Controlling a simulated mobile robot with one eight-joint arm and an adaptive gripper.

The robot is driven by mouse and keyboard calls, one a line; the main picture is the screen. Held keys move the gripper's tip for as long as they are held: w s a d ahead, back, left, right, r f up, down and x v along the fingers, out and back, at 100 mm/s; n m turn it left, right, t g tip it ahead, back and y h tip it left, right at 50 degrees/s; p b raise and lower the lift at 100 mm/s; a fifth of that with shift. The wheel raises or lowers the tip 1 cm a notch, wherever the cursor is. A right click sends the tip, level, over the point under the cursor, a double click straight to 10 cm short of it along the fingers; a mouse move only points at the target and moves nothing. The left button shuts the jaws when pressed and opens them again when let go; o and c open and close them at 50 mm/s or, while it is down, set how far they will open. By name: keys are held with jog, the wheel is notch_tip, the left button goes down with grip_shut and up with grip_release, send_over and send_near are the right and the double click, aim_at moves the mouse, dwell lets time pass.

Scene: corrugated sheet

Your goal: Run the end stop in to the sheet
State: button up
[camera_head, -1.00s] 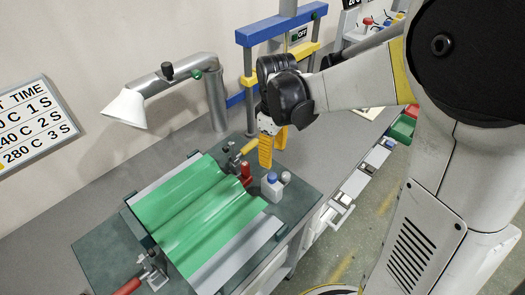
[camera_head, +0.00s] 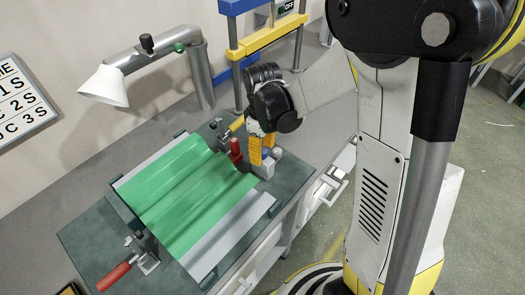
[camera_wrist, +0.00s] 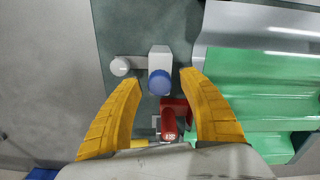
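A green corrugated sheet (camera_head: 190,185) lies across the dark bench plate; it fills the right of the wrist view (camera_wrist: 265,85). At its far edge stand a red upright part (camera_head: 235,150), also in the wrist view (camera_wrist: 170,122), and metal hardware with a yellow handle (camera_head: 237,124). A red-handled clamp (camera_head: 118,275) is at the near-left edge. I cannot tell which part is the end stop.
A small round-topped item (camera_head: 277,153) stands beside the bottle. A grey lamp arm with a white shade (camera_head: 105,82) reaches over the back. A blue and yellow press frame (camera_head: 265,38) stands behind my gripper.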

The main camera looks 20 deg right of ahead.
jog(key=c, duration=0.9)
jog(key=s+a, duration=0.1)
jog(key=a, duration=0.1)
jog(key=s+a, duration=0.1)
jog(key=a, duration=0.1)
jog(key=shift+s, duration=0.15)
jog(key=o, duration=1.1)
notch_tip(320, 180, up, 12)
jog(key=shift+r, duration=0.1)
jog(key=s+d+r+m+t, duration=0.1)
jog(key=s+m+t, duration=0.1)
jog(key=s+m, duration=0.1)
jog(key=s+d+r+m+t, duration=0.1)
jog(key=s+d+m+t, duration=0.1)
jog(key=s, duration=0.2)
jog(key=s+d+r+m+t, duration=0.2)
jog(key=s+m+t, duration=0.1)
jog(key=shift+s+m, duration=0.3)
jog(key=shift+s, duration=0.05)
